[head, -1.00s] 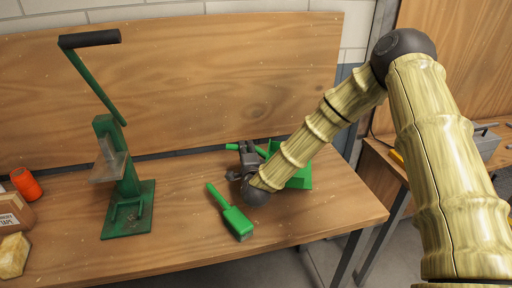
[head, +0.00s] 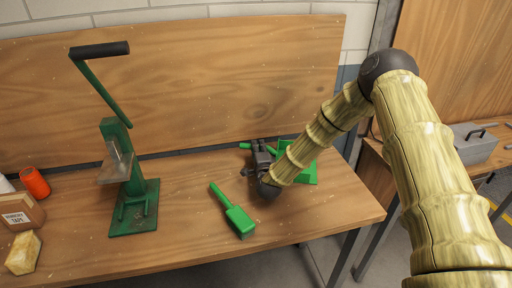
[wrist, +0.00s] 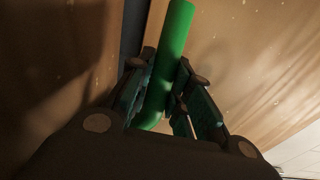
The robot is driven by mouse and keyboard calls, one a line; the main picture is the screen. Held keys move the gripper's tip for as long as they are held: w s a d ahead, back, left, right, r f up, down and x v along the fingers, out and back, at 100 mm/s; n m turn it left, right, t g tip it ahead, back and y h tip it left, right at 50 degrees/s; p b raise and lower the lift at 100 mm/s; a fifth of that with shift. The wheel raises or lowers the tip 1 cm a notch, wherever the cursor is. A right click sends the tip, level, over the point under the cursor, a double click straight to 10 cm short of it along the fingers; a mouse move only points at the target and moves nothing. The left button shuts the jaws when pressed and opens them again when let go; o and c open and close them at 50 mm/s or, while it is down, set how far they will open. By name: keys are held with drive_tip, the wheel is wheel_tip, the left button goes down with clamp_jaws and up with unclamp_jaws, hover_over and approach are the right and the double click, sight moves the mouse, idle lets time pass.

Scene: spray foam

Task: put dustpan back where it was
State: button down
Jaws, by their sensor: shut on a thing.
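The green dustpan (head: 309,174) is at the right part of the wooden workbench, partly hidden behind my arm. Its handle (wrist: 173,50) runs between my gripper's fingers in the wrist view. My gripper (head: 256,153) is shut on the handle, close to the bench top and near the back board. In the wrist view my gripper (wrist: 166,100) has a finger on each side of the handle. I cannot tell whether the dustpan touches the bench. A green brush (head: 236,215) lies on the bench in front and to the left of my gripper.
A green lever press (head: 133,190) stands on the workbench (head: 185,212) at left. An orange spool (head: 35,182), a labelled box (head: 20,212) and a yellowish block (head: 23,253) are at the far left. A grey toolbox (head: 474,145) sits on another bench at right.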

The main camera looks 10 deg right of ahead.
drive_tip(key=shift+f, duration=0.1)
drive_tip(key=c, duration=1.3)
unclamp_jaws()
drive_tip(key=s+b, duration=0.1)
drive_tip(key=s, duration=0.2)
drive_tip(key=s+b, duration=0.1)
drive_tip(key=s, duration=0.3)
drive_tip(key=s+b, duration=0.1)
drive_tip(key=s, duration=0.2)
drive_tip(key=shift+s+a, duration=0.3)
drive_tip(key=shift+a, duration=0.05)
drive_tip(key=shift+s+r, duration=0.3)
drive_tip(key=shift+s, duration=0.45)
